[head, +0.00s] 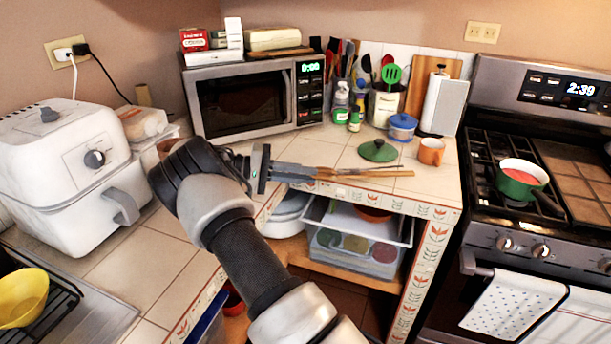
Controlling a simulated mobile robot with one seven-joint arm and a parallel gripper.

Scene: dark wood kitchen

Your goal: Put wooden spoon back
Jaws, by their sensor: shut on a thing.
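My gripper (291,171) is over the tiled counter near its front edge, shut on the wooden spoon (362,173). The spoon is a thin brown stick held roughly level, pointing right over the counter. Whether it touches the tiles I cannot tell. A utensil holder (384,104) with red, green and dark utensils stands at the back of the counter, right of the microwave. The held spoon is in front of it and lower in the picture.
A green lid (378,150), an orange mug (431,151), a blue-lidded jar (402,128) and small bottles (354,118) stand near the holder. The microwave (255,97) is behind my gripper. A paper towel roll (444,104) and stove (545,150) are to the right.

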